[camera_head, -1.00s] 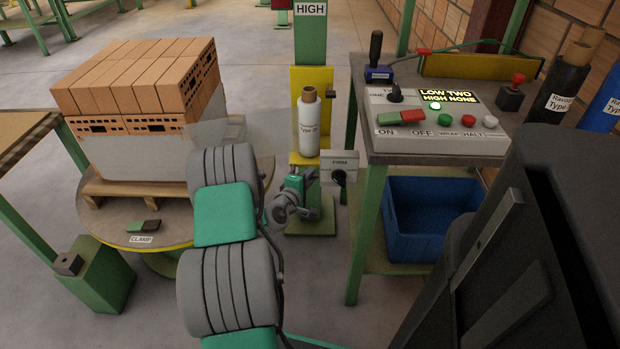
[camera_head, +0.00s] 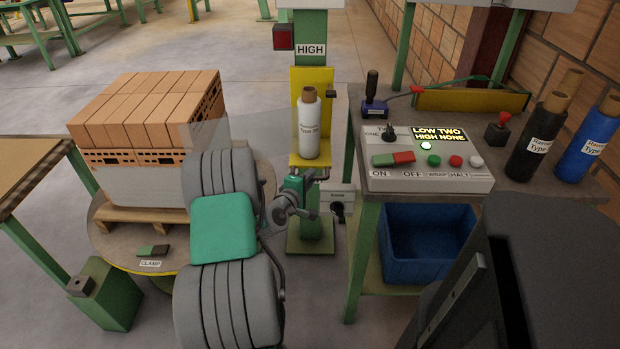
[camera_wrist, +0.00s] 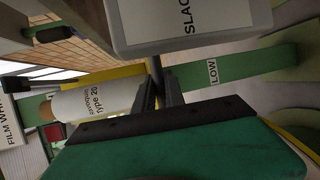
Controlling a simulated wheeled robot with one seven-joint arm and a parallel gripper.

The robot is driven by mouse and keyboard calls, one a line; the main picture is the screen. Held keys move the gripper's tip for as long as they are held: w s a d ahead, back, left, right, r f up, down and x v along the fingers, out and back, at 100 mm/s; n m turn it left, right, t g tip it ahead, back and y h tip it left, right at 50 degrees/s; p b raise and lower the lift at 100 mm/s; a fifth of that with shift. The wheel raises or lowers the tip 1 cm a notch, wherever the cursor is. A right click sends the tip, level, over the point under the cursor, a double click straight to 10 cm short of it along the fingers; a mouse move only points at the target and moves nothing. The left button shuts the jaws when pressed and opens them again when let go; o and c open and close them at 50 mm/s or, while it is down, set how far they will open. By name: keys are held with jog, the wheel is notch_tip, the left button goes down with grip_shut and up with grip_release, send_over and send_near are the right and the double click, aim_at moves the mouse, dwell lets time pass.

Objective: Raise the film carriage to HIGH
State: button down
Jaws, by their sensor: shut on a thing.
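The film carriage (camera_head: 327,78) is a yellow plate on a green mast (camera_head: 312,28), bearing a white film roll (camera_head: 308,130) upright. The plate's top edge is just below the HIGH label (camera_head: 311,50). In the wrist view, turned sideways, the roll (camera_wrist: 92,103) is at left and the LOW label (camera_wrist: 213,72) on the mast is at right. My gripper (camera_head: 316,180) is right below the roll, shut on a dark rod-like carriage handle (camera_wrist: 157,72); the grip is mostly hidden by the fingers.
A grey-white box with a dark knob (camera_head: 337,196) is just below and right of my gripper. The control table (camera_head: 365,215) stands to the right, with a panel reading LOW TWO, HIGH NONE (camera_head: 439,135). Wrapped bricks (camera_head: 150,110) stand on a turntable at left.

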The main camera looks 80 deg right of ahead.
jog(key=shift+d+r, duration=0.15)
jog(key=shift+r, duration=0.3)
jog(key=c, duration=1.7)
grip_release()
jog(key=shift+r, duration=0.1)
jog(key=o, duration=0.3)
jog(key=shift+f, duration=0.25)
jog(key=shift+a, duration=0.2)
jog(key=v, duration=0.7)
jog(key=shift+a+p, duration=0.3)
jog(key=shift+p, duration=0.05)
jog(key=shift+w+r, duration=0.1)
